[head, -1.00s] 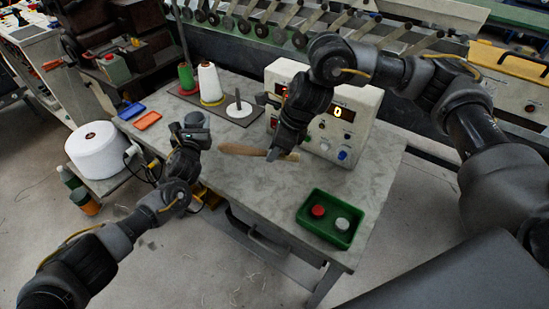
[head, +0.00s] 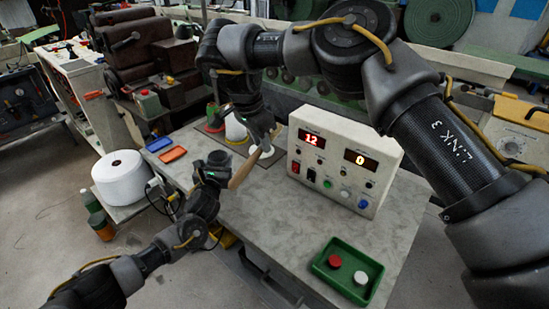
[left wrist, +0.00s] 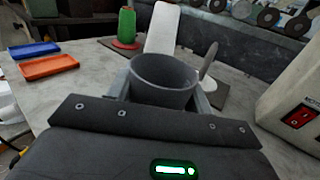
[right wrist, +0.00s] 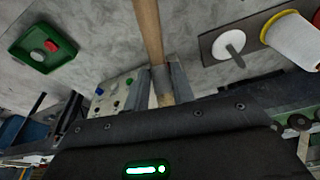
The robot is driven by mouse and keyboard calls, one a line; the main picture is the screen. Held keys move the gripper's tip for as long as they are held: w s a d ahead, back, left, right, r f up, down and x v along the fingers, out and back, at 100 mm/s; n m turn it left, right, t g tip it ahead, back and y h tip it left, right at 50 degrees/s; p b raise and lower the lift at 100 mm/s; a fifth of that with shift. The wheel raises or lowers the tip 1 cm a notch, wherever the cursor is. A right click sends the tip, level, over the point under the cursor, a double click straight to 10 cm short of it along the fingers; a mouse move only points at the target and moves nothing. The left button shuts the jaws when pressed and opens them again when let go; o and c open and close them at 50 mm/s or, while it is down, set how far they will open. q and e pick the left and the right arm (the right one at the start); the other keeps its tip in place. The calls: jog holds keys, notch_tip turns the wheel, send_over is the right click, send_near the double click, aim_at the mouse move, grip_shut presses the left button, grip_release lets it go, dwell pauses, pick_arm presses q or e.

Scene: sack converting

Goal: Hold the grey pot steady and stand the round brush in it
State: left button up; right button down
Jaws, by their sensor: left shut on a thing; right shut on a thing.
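The grey pot (head: 217,158) stands upright on the table in the head view. My left gripper (head: 210,178) is shut on its sides; in the left wrist view the pot (left wrist: 163,75) sits between the fingers, its mouth up and no brush in it. My right gripper (head: 262,148) is shut on the brush's wooden handle (head: 243,171). The handle is tilted, its lower end just right of the pot and apart from its mouth. In the right wrist view the handle (right wrist: 149,30) runs out between the fingers. I cannot make out the bristles.
A control box (head: 340,165) with lit displays stands right of my right gripper. A green tray (head: 346,270) with a red and a white knob is at the front right. Thread cones and a bare spindle (right wrist: 229,44) stand behind the pot. Orange (head: 173,154) and blue trays lie left.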

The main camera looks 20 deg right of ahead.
pick_arm(q)
jog(key=shift+a, duration=0.1)
pick_arm(e)
jog(key=w+a+r+n+t, duration=0.9)
jog(key=a+r+n+t, duration=0.2)
jog(key=a+r+t, duration=0.1)
notch_tip(320, 180, down, 14)
jog(key=shift+f, duration=0.25)
dwell(0.8)
jog(key=shift+w+a, duration=0.1)
jog(key=c, duration=1.1)
grip_release()
